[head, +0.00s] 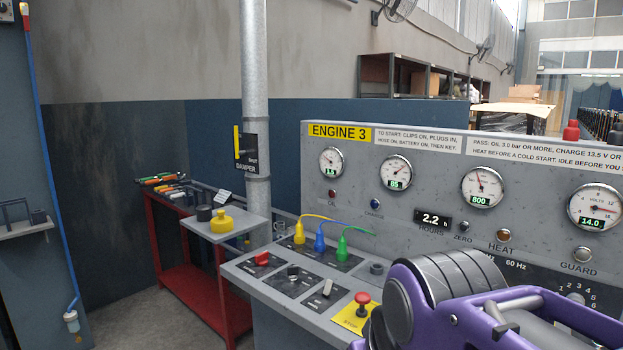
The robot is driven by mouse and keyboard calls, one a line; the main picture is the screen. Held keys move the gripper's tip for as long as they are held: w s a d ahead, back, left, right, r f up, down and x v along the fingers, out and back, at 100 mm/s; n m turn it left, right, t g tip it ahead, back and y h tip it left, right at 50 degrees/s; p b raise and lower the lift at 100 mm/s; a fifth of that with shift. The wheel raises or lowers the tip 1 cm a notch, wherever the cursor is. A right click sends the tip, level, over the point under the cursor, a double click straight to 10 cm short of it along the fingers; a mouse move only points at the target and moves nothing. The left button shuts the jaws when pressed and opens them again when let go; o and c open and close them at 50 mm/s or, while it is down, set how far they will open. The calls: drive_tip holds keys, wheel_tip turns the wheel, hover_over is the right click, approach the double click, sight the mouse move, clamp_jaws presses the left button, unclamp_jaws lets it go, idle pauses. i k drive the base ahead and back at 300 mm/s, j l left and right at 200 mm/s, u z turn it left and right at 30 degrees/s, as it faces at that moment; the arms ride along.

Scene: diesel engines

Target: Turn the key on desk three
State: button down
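Desk three (237,268) is the grey console whose upright panel carries a yellow "ENGINE 3" label (340,132). Its sloping top holds a red knob (262,258), a small dark round control with a pale top (293,271), and a pale upright lever (327,288). I cannot tell surely which of these is the key. My purple and black arm covers the desk's lower right part in the head view. My gripper's fingertips do not show.
A red stop button (362,299) stands on a yellow plate beside the controls. Yellow (299,233), blue (320,240) and green (342,247) plugs with cables stand behind them. A red tool bench (190,282) and a metal pipe (255,100) are to the left.

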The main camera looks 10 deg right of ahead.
sight(293, 271)
drive_tip(key=i+j+z, duration=0.15)
drive_tip(key=z, duration=0.45)
drive_tip(key=i+j+z, duration=0.2)
drive_tip(key=j, duration=0.2)
drive_tip(key=i+j+z, duration=0.2)
drive_tip(key=j, duration=0.15)
drive_tip(key=i+j, duration=0.1)
drive_tip(key=j, duration=0.45)
drive_tip(key=i+j+z, duration=0.15)
drive_tip(key=j, duration=0.95)
drive_tip(key=i+z, duration=0.05)
